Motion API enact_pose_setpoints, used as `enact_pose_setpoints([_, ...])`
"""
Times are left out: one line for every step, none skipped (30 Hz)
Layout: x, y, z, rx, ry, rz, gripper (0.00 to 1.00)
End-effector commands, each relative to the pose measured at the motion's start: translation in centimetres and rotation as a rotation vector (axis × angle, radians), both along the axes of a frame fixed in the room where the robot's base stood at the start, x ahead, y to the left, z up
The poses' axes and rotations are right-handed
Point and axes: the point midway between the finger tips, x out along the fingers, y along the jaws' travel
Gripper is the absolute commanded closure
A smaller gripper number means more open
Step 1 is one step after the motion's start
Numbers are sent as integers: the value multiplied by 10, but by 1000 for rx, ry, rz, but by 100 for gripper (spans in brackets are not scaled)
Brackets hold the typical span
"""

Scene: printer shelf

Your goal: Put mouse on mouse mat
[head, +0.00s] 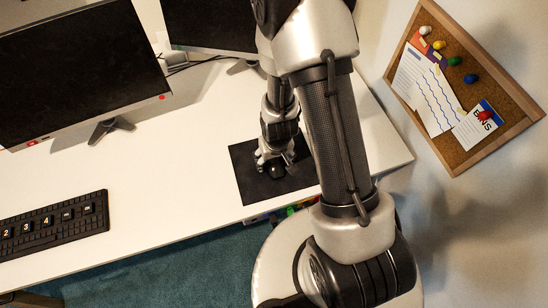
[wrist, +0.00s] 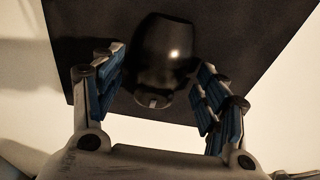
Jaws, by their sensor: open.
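The black mouse (wrist: 160,52) shows in the wrist view between the two blue-padded fingers of my gripper (wrist: 162,100). The fingers are open, with a gap on each side of the mouse. The dark mouse mat (wrist: 262,40) lies behind and around the mouse in that view, and the mouse appears to be on it. In the head view, my gripper (head: 275,160) points down over the mat (head: 246,186), and the mouse (head: 276,171) shows as a small dark shape beneath it. My arm hides the mat's right part.
A black keyboard (head: 55,225) lies at the left on the white desk (head: 160,190). Two monitors stand behind, the larger monitor (head: 80,65) at left. A corkboard (head: 465,85) hangs on the right wall. The desk between keyboard and mat is clear.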

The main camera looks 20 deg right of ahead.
Motion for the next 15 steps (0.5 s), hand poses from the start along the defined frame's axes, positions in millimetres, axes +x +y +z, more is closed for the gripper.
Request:
enact_pose_setpoints([0,0,10,0,-3,0,33])
enact_pose_setpoints([-1,0,15,0,-4,0,33])
enact_pose_setpoints([-1,0,24,0,-5,0,33])
enact_pose_setpoints([-2,0,30,0,-5,0,33])
enact_pose_setpoints([-4,0,37,0,-5,0,33])
enact_pose_setpoints([-5,0,47,0,-4,-1,33])
enact_pose_setpoints([-6,0,55,0,-6,0,33])
enact_pose_setpoints([-7,0,62,0,-5,-1,33])
enact_pose_setpoints([-9,0,72,0,-4,0,33])
enact_pose_setpoints([-10,0,78,0,-2,0,33])
enact_pose_setpoints([-11,0,84,0,-2,-1,33])
enact_pose_setpoints([-12,1,92,0,-3,0,33])
enact_pose_setpoints([-13,1,97,0,-3,-1,33])
enact_pose_setpoints([-14,1,101,0,-3,-1,33])
enact_pose_setpoints([-15,1,105,0,-2,0,33])
